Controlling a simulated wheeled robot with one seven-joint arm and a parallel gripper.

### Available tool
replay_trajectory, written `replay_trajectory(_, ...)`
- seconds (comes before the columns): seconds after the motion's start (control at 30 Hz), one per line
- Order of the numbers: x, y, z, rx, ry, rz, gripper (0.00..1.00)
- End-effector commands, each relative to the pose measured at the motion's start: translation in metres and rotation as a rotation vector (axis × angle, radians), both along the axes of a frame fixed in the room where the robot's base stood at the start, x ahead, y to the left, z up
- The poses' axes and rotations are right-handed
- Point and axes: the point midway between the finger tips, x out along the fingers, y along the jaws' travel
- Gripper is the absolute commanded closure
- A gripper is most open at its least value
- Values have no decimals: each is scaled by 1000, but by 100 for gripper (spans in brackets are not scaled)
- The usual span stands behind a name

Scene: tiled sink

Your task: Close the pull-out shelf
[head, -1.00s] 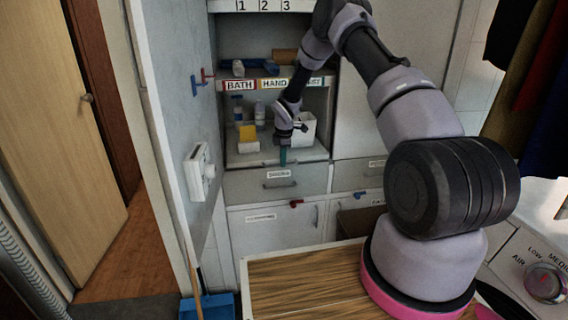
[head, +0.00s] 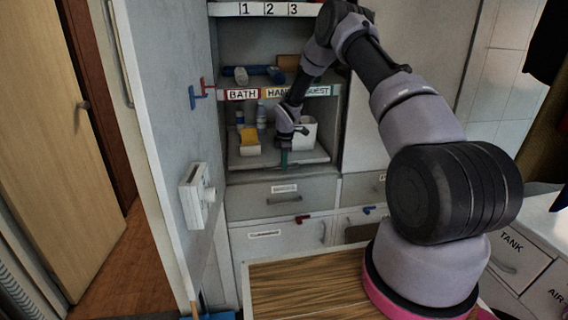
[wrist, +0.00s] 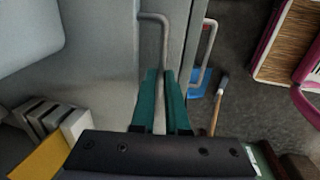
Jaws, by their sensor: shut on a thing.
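The pull-out shelf (head: 307,158) is a grey tray low in the open cabinet, below the BATH, HAND and GUEST labels. A yellow item (head: 249,136), bottles and a white container (head: 306,132) stand on it. My gripper (head: 284,157) is at the shelf's front edge. In the wrist view, the teal fingers of my gripper (wrist: 165,100) are closed around a grey bar handle (wrist: 157,18), which runs between them. In the head view this handle is hidden by my gripper.
A drawer (head: 264,191) with its own handle is just below the shelf. The open cabinet door (head: 170,130) stands at left, with a white box on it. A wood-topped surface (head: 305,290) is in front. A blue dustpan (wrist: 203,82) and a stick lie on the floor.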

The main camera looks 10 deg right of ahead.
Motion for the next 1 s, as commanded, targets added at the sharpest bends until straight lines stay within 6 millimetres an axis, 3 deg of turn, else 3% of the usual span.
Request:
replay_trajectory(0.23, 6, -1, 3, -1, -16, 4, 100)
replay_trajectory(0.27, 6, -1, 3, -1, -17, 4, 76)
replay_trajectory(0.3, 6, -1, 3, -1, -17, 4, 61)
replay_trajectory(0.33, 6, -1, 3, -1, -16, 4, 58)
replay_trajectory(0.77, 4, -1, 2, 0, -10, 3, 58)
replay_trajectory(1.0, -1, -1, 32, 0, -13, 2, 58)
